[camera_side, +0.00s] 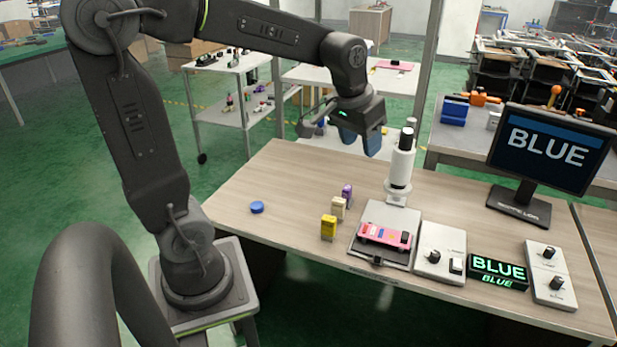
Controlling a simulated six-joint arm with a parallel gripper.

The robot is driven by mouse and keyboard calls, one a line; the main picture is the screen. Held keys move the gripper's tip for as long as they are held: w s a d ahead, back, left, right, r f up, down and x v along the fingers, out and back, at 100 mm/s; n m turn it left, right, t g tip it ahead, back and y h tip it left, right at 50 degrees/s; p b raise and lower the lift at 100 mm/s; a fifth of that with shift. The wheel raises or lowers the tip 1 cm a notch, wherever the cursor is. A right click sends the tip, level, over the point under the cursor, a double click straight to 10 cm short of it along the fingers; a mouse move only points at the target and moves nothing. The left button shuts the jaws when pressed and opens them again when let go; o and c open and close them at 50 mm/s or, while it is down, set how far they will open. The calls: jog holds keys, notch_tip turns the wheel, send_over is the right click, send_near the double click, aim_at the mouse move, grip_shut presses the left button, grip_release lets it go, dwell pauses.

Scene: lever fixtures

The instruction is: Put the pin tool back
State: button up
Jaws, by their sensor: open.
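My gripper (360,141) is open and empty, with its fingers pointing down above the back of the wooden table (285,215). It is to the left of a white upright cylinder (400,168) with a black top and apart from it. A pink block (384,236) with several coloured marks and a dark end lies on a grey plate (392,213) in front of the cylinder. No object is clearly recognisable as the pin tool at this size.
A blue round piece (257,207) lies at left. Yellow (328,228), cream (338,208) and purple (347,194) blocks stand mid-table. Knob panels (440,250) (549,275), a "BLUE" display (498,271) and a monitor (548,148) fill the right. The table's left is mostly clear.

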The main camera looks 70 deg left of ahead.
jog(key=s+d+m+t, duration=0.1)
jog(key=s+d, duration=0.3)
jog(key=s, duration=0.3)
jog(key=s+d+m+t, duration=0.1)
jog(key=s+d+m, duration=0.1)
jog(key=s+d, duration=0.2)
jog(key=s, duration=0.3)
jog(key=shift+f+h, duration=0.2)
jog(key=shift+h, duration=0.2)
